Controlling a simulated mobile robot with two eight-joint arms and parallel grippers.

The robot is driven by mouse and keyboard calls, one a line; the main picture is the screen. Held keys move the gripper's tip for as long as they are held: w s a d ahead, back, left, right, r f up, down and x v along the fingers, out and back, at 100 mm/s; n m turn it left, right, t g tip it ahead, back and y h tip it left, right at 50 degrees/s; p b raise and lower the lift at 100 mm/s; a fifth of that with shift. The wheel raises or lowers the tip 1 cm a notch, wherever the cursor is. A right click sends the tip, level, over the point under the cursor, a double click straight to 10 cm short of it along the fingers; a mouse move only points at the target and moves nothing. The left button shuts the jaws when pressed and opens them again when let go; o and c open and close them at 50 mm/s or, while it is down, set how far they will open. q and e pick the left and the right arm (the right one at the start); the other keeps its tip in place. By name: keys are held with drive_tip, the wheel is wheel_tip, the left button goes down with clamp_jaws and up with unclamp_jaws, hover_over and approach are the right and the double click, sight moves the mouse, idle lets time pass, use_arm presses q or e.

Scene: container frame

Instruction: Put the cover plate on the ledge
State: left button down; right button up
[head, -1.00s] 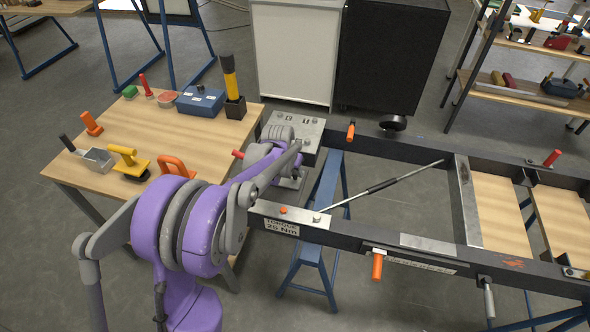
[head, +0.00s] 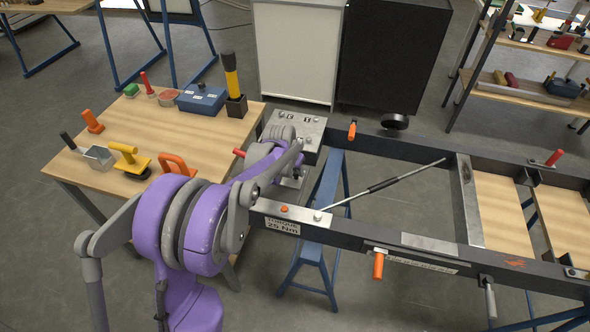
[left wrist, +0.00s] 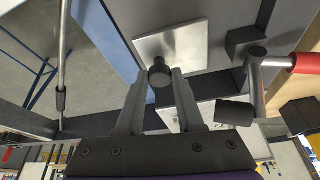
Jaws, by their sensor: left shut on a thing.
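The cover plate is a square, pale metal plate (left wrist: 185,43) with a dark round knob (left wrist: 160,73) in the left wrist view. My left gripper (left wrist: 160,86) is shut on this knob, and the plate lies just beyond the fingertips. I cannot tell which surface is the ledge, or whether the plate touches anything. My right gripper is not in view.
A lever with a red grip (left wrist: 305,63) and dark blocks stand close to the right of the plate in the wrist view. A grey strut (head: 385,184) slants across the frame. A wooden table (head: 130,185) with several tools stands at left; a blue trestle (head: 310,255) is below.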

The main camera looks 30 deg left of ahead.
use_arm(q)
drive_tip(key=shift+c, duration=2.3)
unclamp_jaws()
drive_tip(key=v, duration=1.1)
drive_tip(key=shift+p, duration=0.3)
